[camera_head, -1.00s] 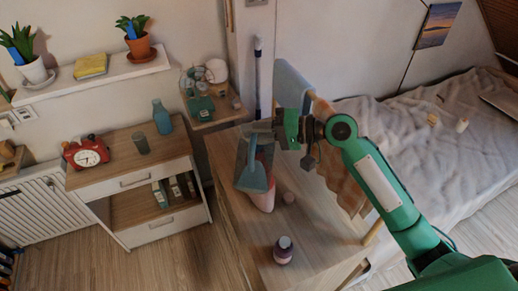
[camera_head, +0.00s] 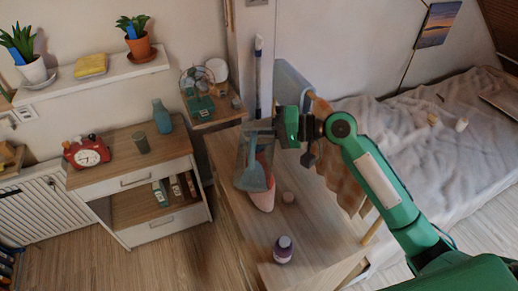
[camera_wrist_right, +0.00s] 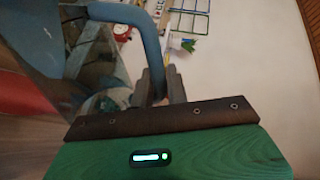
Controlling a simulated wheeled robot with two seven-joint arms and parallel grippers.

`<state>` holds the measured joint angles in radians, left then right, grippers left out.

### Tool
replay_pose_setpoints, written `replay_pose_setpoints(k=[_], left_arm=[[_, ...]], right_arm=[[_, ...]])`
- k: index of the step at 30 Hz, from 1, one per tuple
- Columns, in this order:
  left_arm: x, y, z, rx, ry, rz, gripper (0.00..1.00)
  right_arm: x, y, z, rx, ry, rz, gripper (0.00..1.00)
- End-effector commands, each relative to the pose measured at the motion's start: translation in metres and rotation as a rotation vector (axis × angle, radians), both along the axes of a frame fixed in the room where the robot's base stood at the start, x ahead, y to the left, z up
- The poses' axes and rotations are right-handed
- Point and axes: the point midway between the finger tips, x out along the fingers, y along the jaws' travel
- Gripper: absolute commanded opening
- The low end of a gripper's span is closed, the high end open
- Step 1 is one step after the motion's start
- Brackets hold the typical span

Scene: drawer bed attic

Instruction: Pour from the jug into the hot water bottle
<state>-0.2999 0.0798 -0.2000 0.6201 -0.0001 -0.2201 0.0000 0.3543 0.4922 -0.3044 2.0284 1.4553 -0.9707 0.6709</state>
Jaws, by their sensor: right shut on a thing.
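My right gripper (camera_head: 268,127) is shut on the handle of a grey-blue jug (camera_head: 254,177), held above the wooden cabinet top. The jug is tilted, its wide end pointing down. The jug's handle (camera_wrist_right: 150,40) passes between the fingers in the right wrist view. The hot water bottle (camera_head: 264,198), pink-red, is just below and partly behind the jug. Its mouth is hidden, and I cannot tell whether the jug touches it or whether any liquid flows. My left gripper is not in view.
A brown cloth hangs over a rack (camera_head: 340,165) at right. The cabinet's front area is mostly clear.

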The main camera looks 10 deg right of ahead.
Motion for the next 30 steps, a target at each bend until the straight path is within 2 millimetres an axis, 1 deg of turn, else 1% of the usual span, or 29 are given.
replay_pose_setpoints(k=[30], left_arm=[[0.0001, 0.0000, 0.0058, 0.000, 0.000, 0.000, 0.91]], right_arm=[[0.0052, -0.0017, 0.0029, 0.011, 0.028, 0.001, 0.00]])
